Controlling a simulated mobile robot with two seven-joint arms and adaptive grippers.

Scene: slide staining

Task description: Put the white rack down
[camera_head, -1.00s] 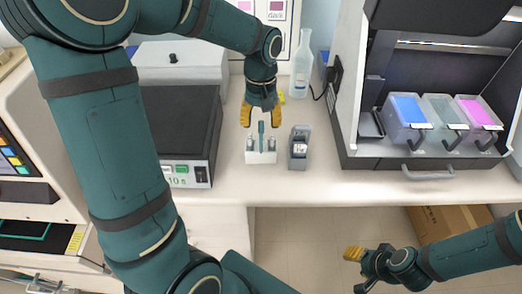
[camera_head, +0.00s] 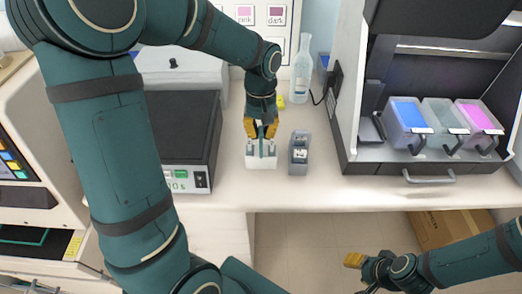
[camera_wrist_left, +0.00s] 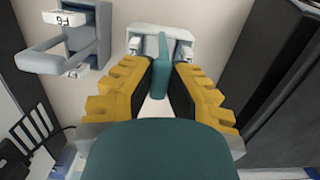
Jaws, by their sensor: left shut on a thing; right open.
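The white rack (camera_head: 261,162) stands upright on the bench, with a teal upright handle that shows in the wrist view (camera_wrist_left: 160,80). The rack also shows at the top of the wrist view (camera_wrist_left: 178,32). My left gripper (camera_head: 262,129) is directly above the rack, its yellow fingers shut on the handle. The fingers hide part of the handle in the head view. My right gripper (camera_head: 354,260) is open and empty, low in front of the bench, away from the rack.
A grey holder (camera_head: 299,165) with a white labelled piece stands just right of the rack. A black-topped device (camera_head: 180,120) is at left. A glass bottle (camera_head: 301,75) stands behind. Blue, grey and pink trays (camera_head: 405,115) sit in the cabinet at right. Bench in front is clear.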

